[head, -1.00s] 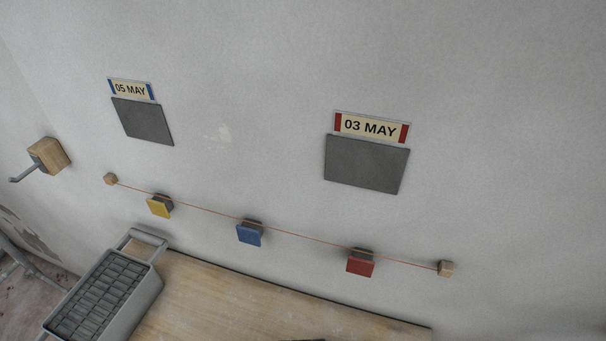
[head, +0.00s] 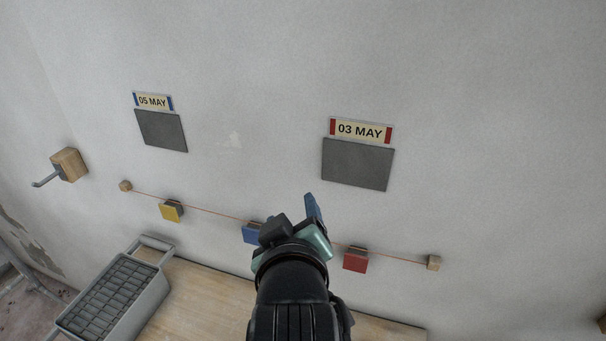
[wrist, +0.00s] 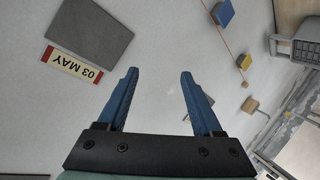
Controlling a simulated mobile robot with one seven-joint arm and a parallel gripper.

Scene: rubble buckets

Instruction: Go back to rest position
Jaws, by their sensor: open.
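My gripper (wrist: 157,95) is open and empty in the wrist view, its two blue fingers spread apart with bare wall between them. In the head view my gripper (head: 313,207) is raised in front of the wall, above the table. It partly covers the blue block (head: 251,233) on the string. The wrist view shows the gripper beside the 03 MAY label (wrist: 74,67) and its dark grey panel (wrist: 90,33).
A table (head: 205,303) stands against the wall with a grey crate (head: 150,293) at its left. A string holds a yellow block (head: 171,211) and a red block (head: 355,260). A wooden block with a hook (head: 68,164) sticks out at far left. Another panel (head: 161,131) hangs below 05 MAY.

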